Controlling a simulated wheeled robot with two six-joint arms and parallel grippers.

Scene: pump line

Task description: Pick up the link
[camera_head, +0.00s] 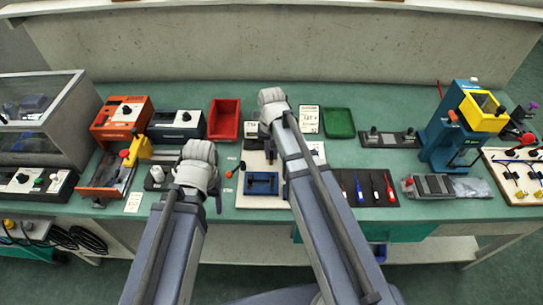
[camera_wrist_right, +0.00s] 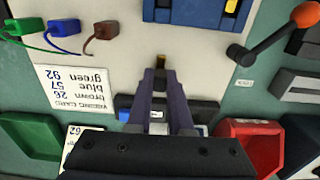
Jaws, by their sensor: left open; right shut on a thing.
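My right gripper (camera_wrist_right: 160,74) is shut on a small brass-coloured piece, which looks like the link (camera_wrist_right: 161,62), in the right wrist view. Only its end shows beyond the fingertips; the rest is hidden between them. The fingers are over the pale board (camera_wrist_right: 120,60), near its edge.
A dark blue block (camera_head: 262,184) is fixed on the board. A wiring card (camera_wrist_right: 85,88) and green, blue and brown leads (camera_wrist_right: 65,27) lie beside the right gripper. A red bin (camera_head: 224,119) and a green bin (camera_head: 338,123) stand at the back. A blue press (camera_head: 445,135) stands right.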

